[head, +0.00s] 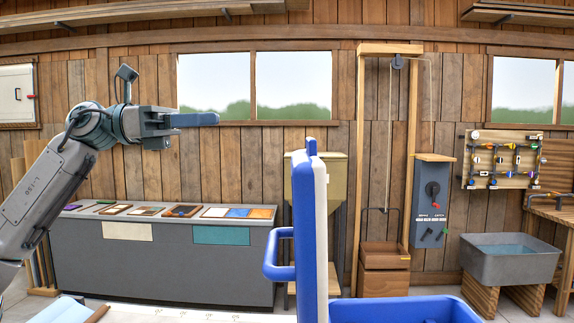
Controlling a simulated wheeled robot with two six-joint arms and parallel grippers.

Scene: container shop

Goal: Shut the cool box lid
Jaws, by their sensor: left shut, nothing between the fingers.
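The cool box lid (308,225) stands upright, seen nearly edge-on, in the middle of the head view. It is blue on its left side, with a white panel on its right side. A blue handle bar (275,262) sticks out to the left, low beside the lid. The blue cool box body (405,309) shows at the bottom edge, right of the lid, and its top is open. Most of the body is cut off below. My left gripper (212,119) is shut and empty, pointing right, left of the lid's top edge and apart from it in the picture. My right gripper is not in view.
A long grey counter (160,260) with flat samples stands behind on the left. A wooden pulley frame (358,180) and a grey lever panel (433,205) stand behind on the right. A grey tub (510,262) sits farther right. Air around my left gripper looks clear.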

